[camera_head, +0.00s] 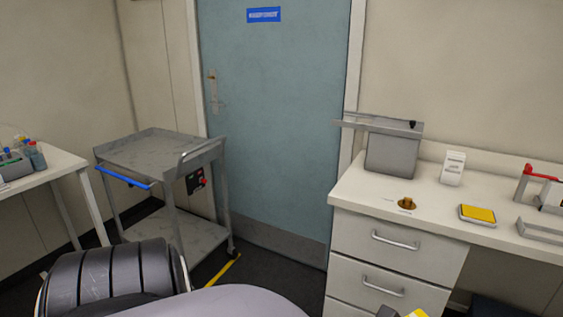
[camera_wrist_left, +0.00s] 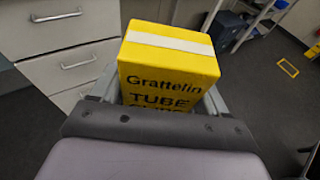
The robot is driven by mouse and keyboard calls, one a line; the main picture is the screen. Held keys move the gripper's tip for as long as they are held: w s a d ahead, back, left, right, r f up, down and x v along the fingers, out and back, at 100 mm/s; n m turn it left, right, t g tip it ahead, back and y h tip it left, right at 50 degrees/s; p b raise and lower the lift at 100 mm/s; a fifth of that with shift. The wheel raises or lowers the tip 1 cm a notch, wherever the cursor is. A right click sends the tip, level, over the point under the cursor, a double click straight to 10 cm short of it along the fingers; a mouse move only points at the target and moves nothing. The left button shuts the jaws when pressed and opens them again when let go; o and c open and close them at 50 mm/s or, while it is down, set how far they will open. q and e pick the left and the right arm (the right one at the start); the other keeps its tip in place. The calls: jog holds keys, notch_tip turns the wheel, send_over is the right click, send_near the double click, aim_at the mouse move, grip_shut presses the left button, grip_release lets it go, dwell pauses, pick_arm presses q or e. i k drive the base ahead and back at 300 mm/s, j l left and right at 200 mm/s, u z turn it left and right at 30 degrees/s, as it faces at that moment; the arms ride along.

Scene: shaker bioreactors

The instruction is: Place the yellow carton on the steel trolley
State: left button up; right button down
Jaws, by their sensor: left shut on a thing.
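The yellow carton (camera_wrist_left: 172,62) has black lettering and a pale strip across its top. My left gripper (camera_wrist_left: 162,100) is shut on it, with a grey finger on either side. In the head view only a small yellow corner of the carton (camera_head: 417,314) shows at the bottom edge, in front of the drawers. The steel trolley (camera_head: 150,152) stands left of the blue-grey door, with a blue handle bar on its left end. Its top shelf is bare, and the visible part of its lower shelf (camera_head: 185,245) is clear. My right gripper is not in view.
A white drawer bench (camera_head: 400,215) on the right bears a grey bin (camera_head: 392,152), a white bottle (camera_head: 453,168) and a yellow-topped pad (camera_head: 478,214). A white table (camera_head: 55,165) with bottles stands left of the trolley. Dark floor with yellow tape (camera_head: 225,268) shows between trolley and bench.

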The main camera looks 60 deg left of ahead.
aim_at(171, 160)
jog(key=u, duration=0.95)
jog(key=j+u, duration=0.15)
jog(key=u, duration=0.3)
jog(key=i+j+u, duration=0.1)
jog(key=u, duration=0.3)
jog(key=i+j, duration=2.3)
jog(key=i, duration=0.15)
